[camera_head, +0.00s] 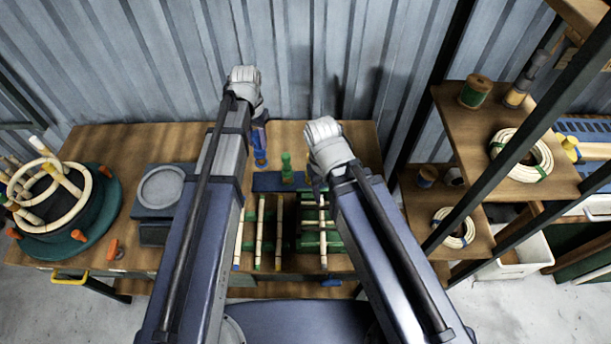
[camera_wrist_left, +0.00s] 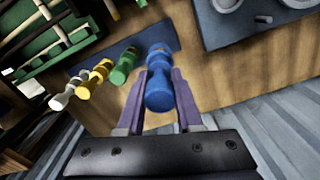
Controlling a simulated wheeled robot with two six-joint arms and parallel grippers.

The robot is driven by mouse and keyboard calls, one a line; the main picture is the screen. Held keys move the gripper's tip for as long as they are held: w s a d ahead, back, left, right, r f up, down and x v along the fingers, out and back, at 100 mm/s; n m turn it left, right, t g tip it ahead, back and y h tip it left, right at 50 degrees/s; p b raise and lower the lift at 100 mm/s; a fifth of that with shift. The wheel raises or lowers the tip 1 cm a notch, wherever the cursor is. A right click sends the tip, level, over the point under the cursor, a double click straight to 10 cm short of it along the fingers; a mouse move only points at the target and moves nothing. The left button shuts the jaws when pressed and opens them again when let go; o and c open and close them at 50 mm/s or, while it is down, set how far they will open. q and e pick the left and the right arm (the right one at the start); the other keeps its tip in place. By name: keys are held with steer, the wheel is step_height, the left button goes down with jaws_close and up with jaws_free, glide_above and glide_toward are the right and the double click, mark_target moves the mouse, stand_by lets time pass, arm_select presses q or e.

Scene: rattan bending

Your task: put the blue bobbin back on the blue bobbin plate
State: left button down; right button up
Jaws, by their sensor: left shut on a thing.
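The blue bobbin (camera_wrist_left: 158,92) is between the purple fingers of my left gripper (camera_wrist_left: 162,76), which is shut on it. In the head view the blue bobbin (camera_head: 260,143) shows below the left wrist, above the wooden table. In the wrist view its far end overlaps the end of a dark blue strip (camera_wrist_left: 115,50); I cannot tell whether they touch. This strip (camera_head: 267,182) also shows in the head view, and no separate blue bobbin plate can be made out. My right gripper is mostly hidden behind its own wrist (camera_head: 327,145).
A green bobbin (camera_wrist_left: 124,66), a yellow bobbin (camera_wrist_left: 98,77) and a white bobbin (camera_wrist_left: 67,93) stand along the strip. A rack of rattan sticks (camera_head: 279,235) is in front. A grey-blue block (camera_head: 150,205) and a round bending jig (camera_head: 85,235) stand at left; shelves (camera_head: 480,140) are at right.

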mark_target(261, 161)
arm_select(q)
steer(key=shift+f+b, duration=5.1)
arm_select(e)
steer(key=shift+f, duration=5.1)
arm_select(q)
steer(key=shift+f, duration=0.15)
arm_select(e)
steer(key=shift+f, duration=0.15)
arm_select(q)
steer(key=c, duration=0.6)
jaws_free()
steer(key=shift+o, duration=0.2)
arm_select(e)
steer(key=shift+r, duration=0.2)
arm_select(q)
step_height(261, 161, up, 12)
steer(key=p, duration=1.2)
steer(key=shift+r, duration=0.25)
steer(key=s+d, duration=0.4)
steer(key=s, duration=0.5)
steer(key=s+d+y, duration=0.1)
steer(key=s+d, duration=0.2)
steer(key=s, duration=0.6)
steer(key=shift+d, duration=0.35)
arm_select(e)
step_height(261, 161, up, 12)
